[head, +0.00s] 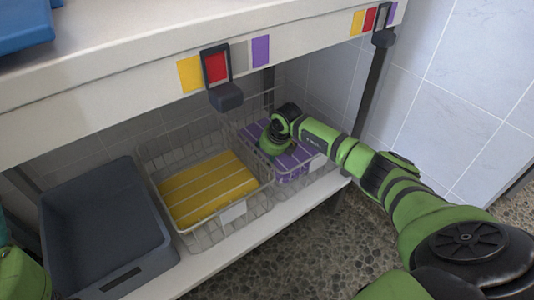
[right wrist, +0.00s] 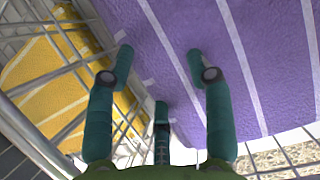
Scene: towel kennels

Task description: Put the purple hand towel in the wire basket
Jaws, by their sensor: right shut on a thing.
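The purple hand towel (head: 292,164), with pale stripes, lies at the right wire basket (head: 322,163), mostly within its walls. My right gripper (head: 272,144) reaches down to it from the right and is shut on it. In the right wrist view the gripper's teal fingers (right wrist: 160,70) lie against the purple towel (right wrist: 265,60), with cloth showing between them. The fingertips' grip on the cloth is partly hidden. At the left edge of the head view only a piece of my left arm shows, and its fingers cannot be made out.
A second wire basket (head: 205,237) with a yellow striped towel (head: 208,187) stands beside it. A dark grey bin (head: 100,225) is at the left. A white counter (head: 120,95) overhangs the shelf, with a dark bracket (head: 226,97) hanging from its front edge. A post (head: 371,85) stands at the right.

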